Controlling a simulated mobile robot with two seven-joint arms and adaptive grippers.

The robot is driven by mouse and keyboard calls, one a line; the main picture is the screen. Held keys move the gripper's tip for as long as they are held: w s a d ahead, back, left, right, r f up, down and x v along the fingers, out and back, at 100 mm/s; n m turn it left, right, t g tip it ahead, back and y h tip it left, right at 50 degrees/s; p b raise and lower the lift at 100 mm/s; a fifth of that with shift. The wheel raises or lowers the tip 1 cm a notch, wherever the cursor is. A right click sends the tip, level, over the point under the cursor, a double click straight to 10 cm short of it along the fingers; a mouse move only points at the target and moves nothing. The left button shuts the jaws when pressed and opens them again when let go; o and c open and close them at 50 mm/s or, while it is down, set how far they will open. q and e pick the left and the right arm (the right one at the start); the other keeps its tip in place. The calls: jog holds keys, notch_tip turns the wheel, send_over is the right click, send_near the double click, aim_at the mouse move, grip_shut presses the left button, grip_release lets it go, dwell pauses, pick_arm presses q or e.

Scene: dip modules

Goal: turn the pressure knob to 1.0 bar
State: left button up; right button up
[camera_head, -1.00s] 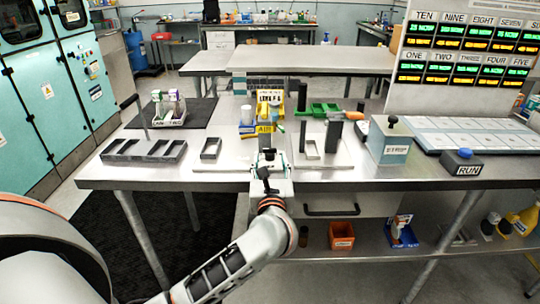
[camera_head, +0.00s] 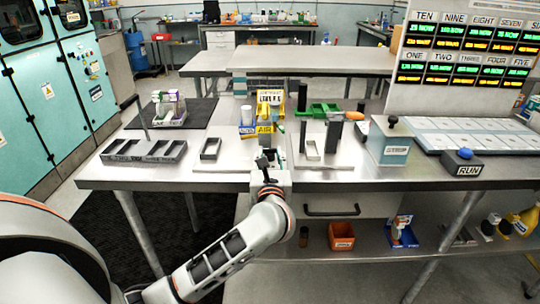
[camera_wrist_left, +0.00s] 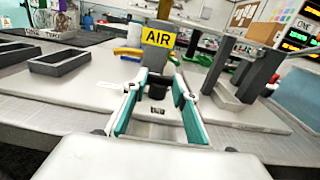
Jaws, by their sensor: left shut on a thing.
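The yellow AIR sign (camera_head: 264,129) stands on a grey unit on the bench, straight ahead of my left gripper (camera_head: 268,160). In the left wrist view the AIR sign (camera_wrist_left: 158,37) is just beyond my left gripper (camera_wrist_left: 160,78). Its teal-lined fingers are shut on the dark round pressure knob (camera_wrist_left: 157,87), below the sign. In the head view my gripper and wrist hide the knob. No pressure reading can be made out. My right gripper is in neither view.
A grey slotted rack (camera_head: 144,151) and a small open frame (camera_head: 210,148) lie to the left. Dark posts (camera_head: 333,135) stand close on the right, with a grey-blue box (camera_head: 390,141) and the RUN button box (camera_head: 463,163) further right.

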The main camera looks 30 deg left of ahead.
pick_arm(q)
jog(key=shift+a+m+t+h, duration=0.1)
jog(key=shift+m+t+h, duration=0.2)
jog(key=shift+h, duration=0.1)
jog(key=m+h, duration=0.1)
jog(key=m+t+h, duration=0.1)
jog(key=shift+s+a+h, duration=0.15)
jog(key=shift+a+h, duration=0.05)
jog(key=shift+h, duration=0.1)
jog(key=shift+a+m+t+h+b, duration=0.15)
jog(key=shift+m+t+h+b, duration=0.15)
jog(key=shift+m+h, duration=1.2)
jog(key=shift+a+m+t+h+b, duration=0.15)
jog(key=shift+m+t+h, duration=0.45)
jog(key=shift+h, duration=1.6)
jog(key=shift+m, duration=0.3)
